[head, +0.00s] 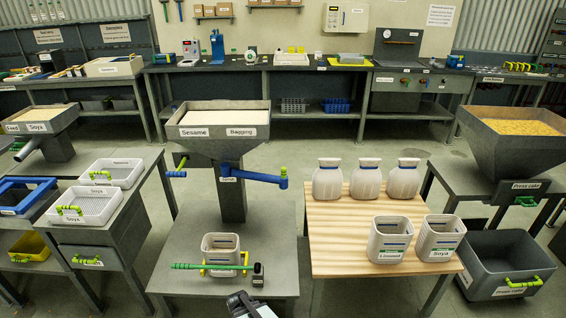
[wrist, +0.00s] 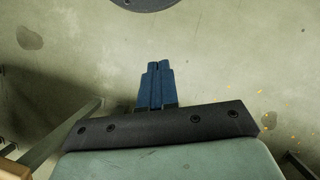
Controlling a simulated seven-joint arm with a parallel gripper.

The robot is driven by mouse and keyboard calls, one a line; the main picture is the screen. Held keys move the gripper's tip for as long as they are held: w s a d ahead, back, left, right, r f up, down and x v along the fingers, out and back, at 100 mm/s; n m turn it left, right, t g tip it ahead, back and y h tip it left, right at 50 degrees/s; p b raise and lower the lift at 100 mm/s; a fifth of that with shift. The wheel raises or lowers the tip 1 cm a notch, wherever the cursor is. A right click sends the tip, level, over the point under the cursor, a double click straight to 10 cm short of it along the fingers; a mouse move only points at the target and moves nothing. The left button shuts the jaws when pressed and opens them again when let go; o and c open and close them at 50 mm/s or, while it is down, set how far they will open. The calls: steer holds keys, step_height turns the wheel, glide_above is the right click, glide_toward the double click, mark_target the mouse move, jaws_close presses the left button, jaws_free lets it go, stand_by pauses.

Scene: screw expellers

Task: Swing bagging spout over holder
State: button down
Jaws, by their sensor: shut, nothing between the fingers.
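The sesame hopper (head: 221,131), labelled Sesame and Bagging, stands on a grey post. Its blue bagging spout (head: 254,177) sticks out to the right beneath it, ending in an upright blue piece with a green top. Below and in front, a white container (head: 221,245) stands on the grey bench with yellow holder parts (head: 206,267) around its lower half. The spout end is up and to the right of the container, not above it. My gripper shows in the wrist view (wrist: 157,68), blue fingers together and empty over bare floor. In the head view only dark arm parts show at the bottom edge.
A green bar (head: 205,266) crosses the container's front, with a dark block (head: 258,273) at its right end. A wooden table (head: 330,238) at right holds several white containers. A blue-and-green handle (head: 179,168) projects left beneath the hopper.

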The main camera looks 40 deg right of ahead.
steer(key=w+d+r+m+t, duration=0.1)
steer(key=w+d+r, duration=0.2)
steer(key=w+d, duration=0.45)
steer(key=w+d+r+m+t+h, duration=0.15)
steer(key=w+d+r, duration=0.25)
steer(key=w+d, duration=0.4)
steer(key=w+d+r+m+t+y, duration=0.1)
steer(key=w+d+r, duration=0.2)
steer(key=w+d, duration=0.45)
steer(key=w+d+r+t+h, duration=0.1)
steer(key=w+d+r, duration=0.7)
steer(key=d, duration=0.5)
steer(key=w+d+r+t+h, duration=0.1)
steer(key=w+d+r, duration=0.7)
steer(key=d, duration=0.5)
steer(key=w+d+r+t+h, duration=0.1)
steer(key=w+d+r, duration=0.7)
steer(key=d+r, duration=0.3)
steer(key=shift+d+r+t, duration=0.2)
steer(key=shift+d+t, duration=0.15)
steer(key=shift+d, duration=0.8)
